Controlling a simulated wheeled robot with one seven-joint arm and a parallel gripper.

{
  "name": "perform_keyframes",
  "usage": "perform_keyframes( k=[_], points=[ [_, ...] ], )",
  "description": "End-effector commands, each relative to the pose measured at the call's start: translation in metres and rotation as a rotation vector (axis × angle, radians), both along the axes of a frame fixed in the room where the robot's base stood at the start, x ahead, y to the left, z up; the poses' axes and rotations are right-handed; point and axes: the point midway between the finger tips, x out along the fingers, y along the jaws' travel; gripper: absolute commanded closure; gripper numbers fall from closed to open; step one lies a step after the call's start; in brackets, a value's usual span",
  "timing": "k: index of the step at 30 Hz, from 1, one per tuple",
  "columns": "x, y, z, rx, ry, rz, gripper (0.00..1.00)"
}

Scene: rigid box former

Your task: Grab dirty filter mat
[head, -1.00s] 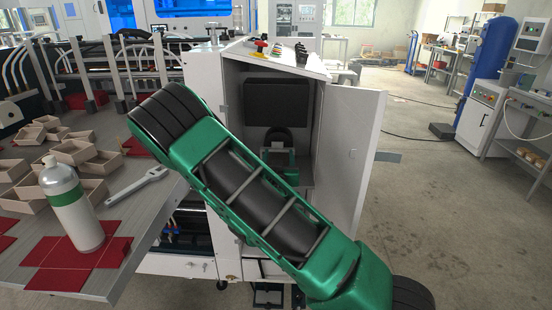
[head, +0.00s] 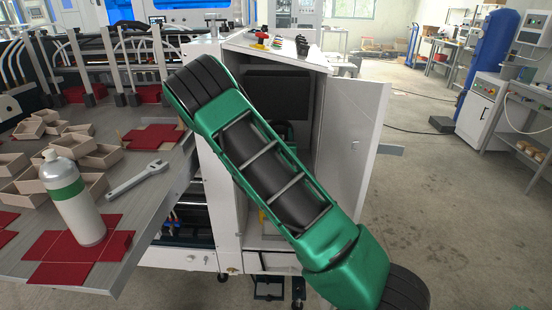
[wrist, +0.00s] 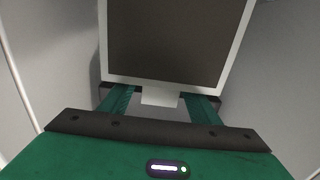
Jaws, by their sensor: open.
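The filter mat (wrist: 175,42) fills the upper middle of the wrist view, a dark grey panel in a pale frame with a small pale tab at its lower edge. In the head view the mat (head: 275,96) is a dark panel inside the open white cabinet, partly covered by my arm. My gripper (wrist: 160,95) is open, with its two green fingers on either side of the tab. I cannot tell whether the fingers touch it. In the head view my gripper is mostly hidden behind my arm.
The cabinet door (head: 357,150) stands open to the right. Cabinet walls are close on both sides in the wrist view. At left, a table (head: 150,205) holds a bottle (head: 73,208), a wrench (head: 137,180), box trays (head: 35,180) and red blanks (head: 75,255). The floor at right is open.

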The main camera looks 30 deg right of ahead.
Motion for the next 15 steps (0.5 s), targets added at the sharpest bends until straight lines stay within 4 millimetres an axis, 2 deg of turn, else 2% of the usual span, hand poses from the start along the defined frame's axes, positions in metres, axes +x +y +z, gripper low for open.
perform_keyframes(
  k=[3, 10, 11, 15],
  points=[
    [0.0066, -0.0049, 0.0002, 0.0, -0.001, 0.0, 0.44],
    [0.0076, -0.0049, -0.0002, 0.0, 0.0, 0.001, 0.44],
    [0.0076, -0.0049, -0.0002, 0.0, 0.0, 0.001, 0.49],
    [0.0075, -0.0046, -0.0003, 0.001, 0.001, 0.001, 0.82]
  ],
)
